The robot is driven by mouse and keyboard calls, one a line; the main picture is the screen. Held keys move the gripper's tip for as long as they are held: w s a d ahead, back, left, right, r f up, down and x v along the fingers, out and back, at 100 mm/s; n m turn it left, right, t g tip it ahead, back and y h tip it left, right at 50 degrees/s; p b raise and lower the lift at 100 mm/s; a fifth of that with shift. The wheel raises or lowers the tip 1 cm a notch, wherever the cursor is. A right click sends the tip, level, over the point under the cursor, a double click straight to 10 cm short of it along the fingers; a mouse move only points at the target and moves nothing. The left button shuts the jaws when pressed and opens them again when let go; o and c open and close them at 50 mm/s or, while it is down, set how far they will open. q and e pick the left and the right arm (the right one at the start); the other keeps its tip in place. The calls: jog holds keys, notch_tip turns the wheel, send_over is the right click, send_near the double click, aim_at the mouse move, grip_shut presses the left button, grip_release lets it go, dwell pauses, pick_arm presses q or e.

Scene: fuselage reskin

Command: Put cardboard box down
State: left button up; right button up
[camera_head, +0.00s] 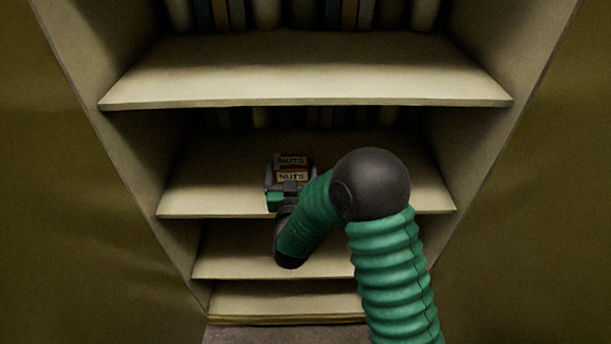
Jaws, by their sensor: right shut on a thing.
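A small cardboard box (292,161) with the word NUTS on its top and front is at the second shelf from the top (215,190), left of the middle. My right gripper (290,174) is shut on the box, with a finger on each side. I cannot tell whether the underside of the box touches the shelf board. The gripper hides the lower part of the box. My green right arm comes in from the lower right and covers part of the shelf. My left gripper is not in view.
The upper shelf board (310,78) lies above the gripper, with a row of books at its back. More books stand in shadow behind the box. The shelf is bare on both sides of the box. Side walls (125,140) close in the bookcase.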

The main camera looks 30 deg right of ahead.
aim_at(306, 182)
jog(key=d, duration=0.4)
jog(key=shift+f, duration=0.15)
jog(key=f+b, duration=0.1)
jog(key=d+f, duration=0.1)
jog(key=f, duration=0.1)
jog(key=shift+f+b, duration=0.15)
jog(key=shift+b, duration=0.2)
jog(key=shift+f, duration=0.35)
jog(key=shift+a+r, duration=0.2)
jog(key=shift+a, duration=0.05)
jog(key=o, duration=1.8)
jog(key=shift+a, duration=0.1)
jog(key=shift+c, duration=0.2)
